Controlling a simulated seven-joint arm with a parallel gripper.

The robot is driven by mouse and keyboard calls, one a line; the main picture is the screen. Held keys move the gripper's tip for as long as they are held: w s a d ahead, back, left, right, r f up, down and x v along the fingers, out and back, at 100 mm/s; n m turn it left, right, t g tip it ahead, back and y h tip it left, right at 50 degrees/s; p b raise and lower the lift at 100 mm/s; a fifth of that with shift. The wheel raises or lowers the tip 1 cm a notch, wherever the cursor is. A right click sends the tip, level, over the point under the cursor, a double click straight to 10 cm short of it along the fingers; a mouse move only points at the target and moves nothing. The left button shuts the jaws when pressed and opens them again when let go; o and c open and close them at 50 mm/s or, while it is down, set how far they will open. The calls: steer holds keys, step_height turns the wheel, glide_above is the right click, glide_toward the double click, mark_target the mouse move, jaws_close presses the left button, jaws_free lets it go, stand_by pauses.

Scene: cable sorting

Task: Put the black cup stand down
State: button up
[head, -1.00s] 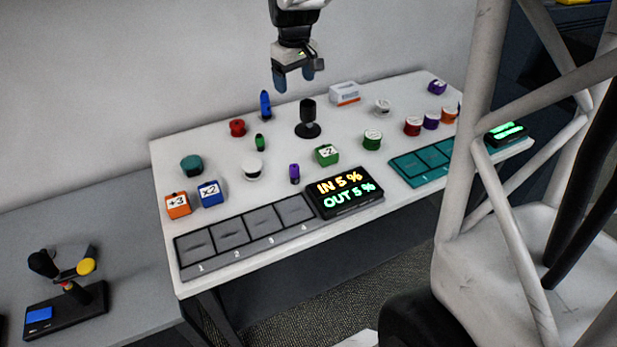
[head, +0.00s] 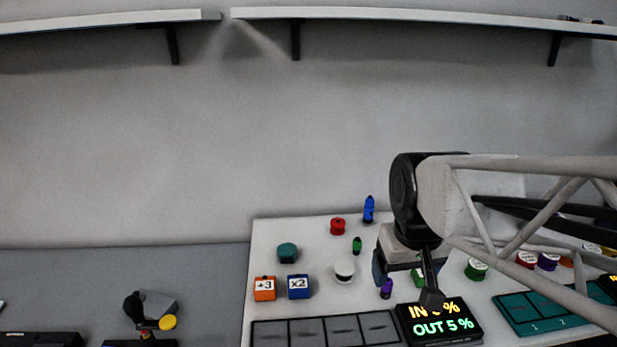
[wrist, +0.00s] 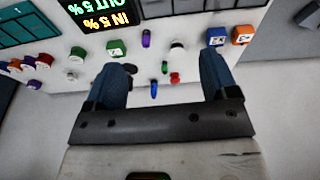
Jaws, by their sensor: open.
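The black cup stand shows only in part as a dark round shape (wrist: 130,68) in the wrist view, on the white table beside the left finger. It is apart from the fingers, as far as I can tell. In the head view my arm hides it. My gripper (wrist: 160,62) is open, with its two blue fingers wide apart and nothing between them. In the head view my gripper's fingers are mostly hidden behind my wrist, over the table near the display.
The white table (head: 262,240) carries an orange +3 cube (head: 264,288), a blue x2 cube (head: 299,286), a white spool (head: 344,272), a purple cylinder (head: 386,288) and a blue cylinder (head: 369,209). A lit display (head: 440,328) and grey slots (head: 306,330) line the front.

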steer(key=s+a+f, duration=0.1)
steer(key=s+f, duration=0.1)
steer(key=s, duration=0.4)
steer(key=shift+a+m, duration=0.15)
steer(key=shift+m, duration=0.15)
